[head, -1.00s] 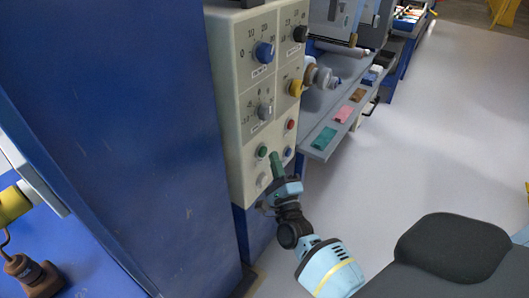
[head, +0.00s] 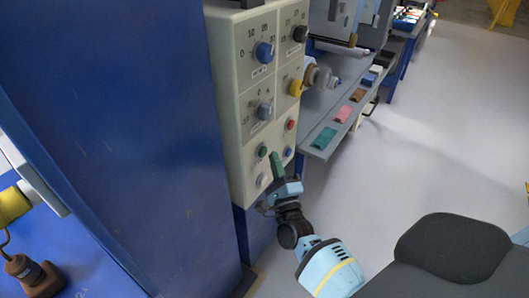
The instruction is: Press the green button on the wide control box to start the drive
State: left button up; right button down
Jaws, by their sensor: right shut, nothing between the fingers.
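The wide control box (head: 230,100) is cream-coloured and fixed to the right of a blue panel. Its green button (head: 262,151) is a small round knob low on the front face, and it is in plain view. My right gripper (head: 274,160) is shut, with green fingertips pointing up at the box's lower face. The tips are just right of the green button; I cannot tell whether they touch the box. My left gripper is not in view.
A red button (head: 291,125), a white button (head: 261,179), a yellow knob (head: 295,88) and a blue dial (head: 264,52) share the box face. A large blue panel (head: 120,130) stands at left. A grey shelf (head: 325,139) holds coloured blocks.

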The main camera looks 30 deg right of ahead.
dwell(0.4)
jog(key=shift+w+a, duration=0.1)
jog(key=shift+w, duration=0.05)
jog(key=shift+w+a+b, duration=0.1)
jog(key=shift+w+b, duration=0.15)
jog(key=shift+b, duration=0.05)
jog(key=shift+w, duration=0.1)
dwell(0.5)
